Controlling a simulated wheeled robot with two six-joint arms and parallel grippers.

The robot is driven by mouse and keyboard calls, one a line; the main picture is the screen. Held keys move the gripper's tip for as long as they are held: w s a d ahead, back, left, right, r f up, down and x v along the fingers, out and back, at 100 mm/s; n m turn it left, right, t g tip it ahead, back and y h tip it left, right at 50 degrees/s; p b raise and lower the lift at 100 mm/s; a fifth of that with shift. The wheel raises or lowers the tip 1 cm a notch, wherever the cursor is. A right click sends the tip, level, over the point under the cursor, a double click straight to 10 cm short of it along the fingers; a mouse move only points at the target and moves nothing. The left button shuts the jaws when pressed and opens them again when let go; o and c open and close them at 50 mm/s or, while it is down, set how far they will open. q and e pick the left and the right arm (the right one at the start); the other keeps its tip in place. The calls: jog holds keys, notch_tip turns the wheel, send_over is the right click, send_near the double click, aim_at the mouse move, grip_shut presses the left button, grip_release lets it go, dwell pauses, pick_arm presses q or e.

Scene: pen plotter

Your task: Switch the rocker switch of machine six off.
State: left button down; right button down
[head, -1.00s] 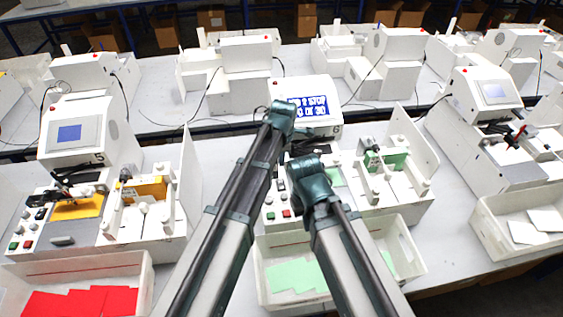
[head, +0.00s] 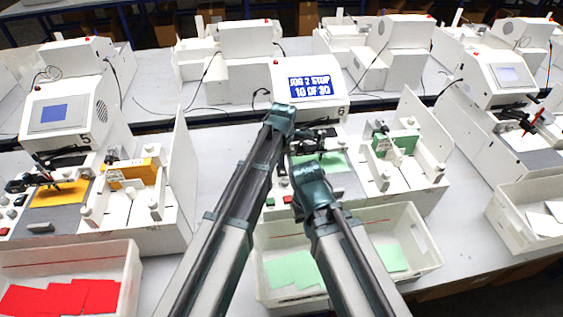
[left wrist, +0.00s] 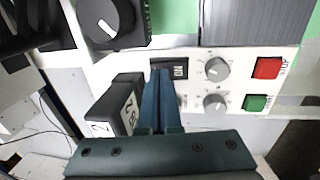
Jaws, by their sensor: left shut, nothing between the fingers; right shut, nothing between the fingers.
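Machine six (head: 298,105) stands in the middle of the head view, with a "6" beside its lit blue screen (head: 309,87), which reads "10 OF 30". My left gripper (head: 284,117) is in front of it, and its arm hides part of the control panel. In the left wrist view the black rocker switch (left wrist: 179,67) sits on the white panel, left of a grey knob (left wrist: 216,69). The shut left fingertips (left wrist: 161,73) are at its left part and partly cover it. I cannot tell whether they touch. My right gripper (head: 308,172) is shut, lower and empty.
A red button (left wrist: 268,67), a green button (left wrist: 256,103) and a second grey knob (left wrist: 215,104) are right of the switch. A black block (left wrist: 128,108) is close left of the fingers. A bin (head: 428,272) with green sheets stands in front of the machine.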

pick_arm(q)
jog(key=shift+w+f+g, duration=0.3)
jog(key=shift+g, duration=0.1)
jog(key=shift+f+g+b, duration=0.15)
jog(key=shift+g+b, duration=0.15)
jog(key=shift+b, duration=0.25)
jog(key=shift+s, duration=0.15)
pick_arm(e)
jog(key=shift+s+f, duration=0.45)
pick_arm(q)
jog(key=shift+s+a, duration=0.1)
jog(key=shift+s, duration=0.1)
pick_arm(e)
jog(key=shift+s+f, duration=0.1)
